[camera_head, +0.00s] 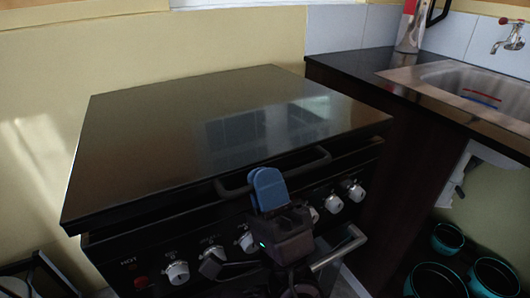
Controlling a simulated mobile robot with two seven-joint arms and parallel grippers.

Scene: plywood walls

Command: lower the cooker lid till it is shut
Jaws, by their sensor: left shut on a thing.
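The cooker lid (150,140) is a flat, dark glossy panel lying almost level over the cooker (110,262). A dark gap shows between the lid's front edge and the cooker body, so the lid looks slightly raised. A black bar handle (310,163) runs along its front edge. My left gripper (267,188), with blue fingertips, is at the left-middle part of this handle and is shut on it. The fingers hide part of the handle. My right gripper is not in view.
White knobs (177,272) line the cooker's front, with an oven door bar (338,250) below right. A dark counter (350,66) with a metal sink (480,85) stands at right. Teal pots (447,238) sit below it. A wall is close behind the cooker.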

